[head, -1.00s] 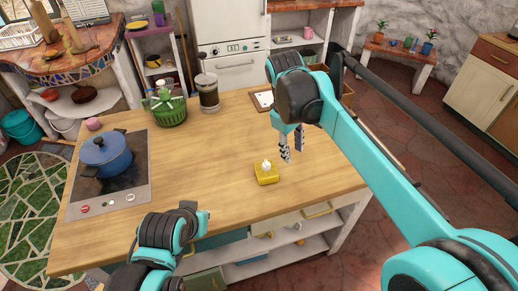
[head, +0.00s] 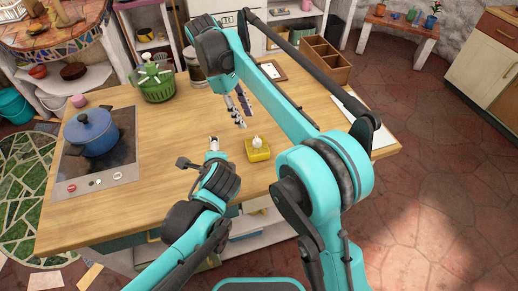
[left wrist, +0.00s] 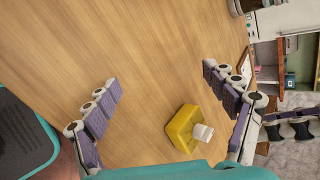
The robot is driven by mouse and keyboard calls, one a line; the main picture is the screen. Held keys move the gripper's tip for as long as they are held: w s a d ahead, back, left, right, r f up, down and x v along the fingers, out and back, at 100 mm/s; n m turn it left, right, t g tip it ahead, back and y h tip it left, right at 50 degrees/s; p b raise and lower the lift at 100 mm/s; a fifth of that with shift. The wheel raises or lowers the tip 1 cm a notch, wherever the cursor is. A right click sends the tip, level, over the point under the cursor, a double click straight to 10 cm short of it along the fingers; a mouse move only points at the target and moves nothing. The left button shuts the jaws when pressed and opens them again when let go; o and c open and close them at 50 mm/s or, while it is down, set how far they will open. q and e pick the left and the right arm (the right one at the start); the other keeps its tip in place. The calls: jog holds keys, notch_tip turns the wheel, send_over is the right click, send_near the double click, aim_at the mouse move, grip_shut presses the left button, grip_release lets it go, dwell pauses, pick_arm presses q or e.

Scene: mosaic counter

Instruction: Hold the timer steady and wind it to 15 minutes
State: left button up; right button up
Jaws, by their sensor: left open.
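The timer is a small yellow block (head: 258,154) with a white knob (head: 257,142) on top. It stands upright on the wooden counter near its front edge. It also shows in the left wrist view (left wrist: 180,131), low in the picture and closer to the right-hand finger. My left gripper (head: 213,143) is just left of the timer in the head view; its fingers are spread and empty in the left wrist view (left wrist: 161,79). My right gripper (head: 241,108) hangs behind and above the timer, fingers pointing down, apart and empty. Neither gripper touches the timer.
A blue pot (head: 90,132) sits on the cooktop (head: 117,160) at the left. The counter's middle (head: 168,125) is clear.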

aim_at(258, 148)
pick_arm(q)
jog(key=w+d+m+t, duration=0.1)
jog(key=d+m, duration=0.2)
jog(key=m, duration=0.1)
jog(key=w+d+m+t, duration=0.1)
jog(key=w+d+m, duration=0.1)
jog(key=d+m, duration=0.2)
jog(key=w+d+m+t, duration=0.1)
jog(key=w+d+m, duration=0.1)
jog(key=d+m, duration=0.1)
jog(key=shift+d+r+m+t, duration=0.15)
jog(key=shift+d+m+t, duration=0.25)
jog(key=shift+m, duration=0.5)
jog(key=d+f+m, duration=0.2)
jog(key=shift+d+f+m, duration=0.2)
jog(key=shift+d+m, duration=0.1)
jog(key=shift+d, duration=0.05)
jog(key=shift+w+d+f, duration=0.1)
jog(key=shift+f, duration=0.05)
jog(key=x, duration=0.7)
jog(key=shift+w, duration=0.2)
jog(key=shift+s, duration=0.1)
jog(key=c, duration=1.3)
